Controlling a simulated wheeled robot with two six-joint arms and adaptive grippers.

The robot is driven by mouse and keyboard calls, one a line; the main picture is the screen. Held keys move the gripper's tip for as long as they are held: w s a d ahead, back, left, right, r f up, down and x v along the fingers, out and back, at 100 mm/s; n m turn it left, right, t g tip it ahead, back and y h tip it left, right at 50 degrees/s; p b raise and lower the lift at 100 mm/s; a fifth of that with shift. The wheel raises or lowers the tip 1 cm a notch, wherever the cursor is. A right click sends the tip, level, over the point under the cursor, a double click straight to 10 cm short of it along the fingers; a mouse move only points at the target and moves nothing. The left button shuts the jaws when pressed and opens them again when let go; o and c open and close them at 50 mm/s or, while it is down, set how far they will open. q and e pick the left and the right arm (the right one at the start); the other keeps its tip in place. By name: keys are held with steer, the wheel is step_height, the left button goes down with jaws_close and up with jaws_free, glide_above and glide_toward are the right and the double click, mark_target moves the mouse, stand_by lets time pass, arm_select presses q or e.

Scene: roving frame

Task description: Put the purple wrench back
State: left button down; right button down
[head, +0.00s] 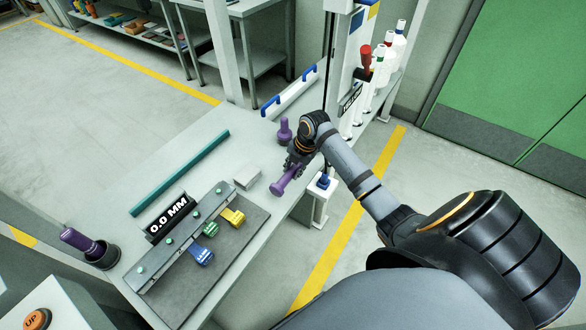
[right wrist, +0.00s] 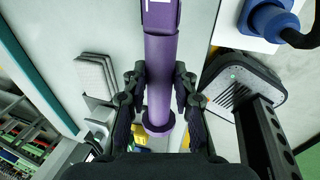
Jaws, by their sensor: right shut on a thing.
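A purple tool (head: 280,185), which I take for the purple wrench, is held in my right gripper (head: 296,160) above the right side of the bench. In the right wrist view, the two dark fingers (right wrist: 160,95) of my right gripper close on the purple shaft (right wrist: 161,62) from both sides, above a wider collar. Its far end runs out of the top of that view. Another purple tool (head: 80,241) leans in a black cup (head: 104,257) at the bench's left. My left gripper is not in view.
A rack of red-, blue- and green-marked bottles (head: 392,52) stands at the back right.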

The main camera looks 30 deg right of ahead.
arm_select(q)
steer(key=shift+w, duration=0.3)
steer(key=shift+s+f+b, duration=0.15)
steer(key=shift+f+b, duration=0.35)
steer(key=shift+b, duration=0.05)
arm_select(e)
steer(key=shift+f, duration=1.05)
steer(key=c, duration=1)
jaws_free()
step_height(320, 180, up, 8)
steer(key=p, duration=0.8)
steer(key=shift+r, duration=0.1)
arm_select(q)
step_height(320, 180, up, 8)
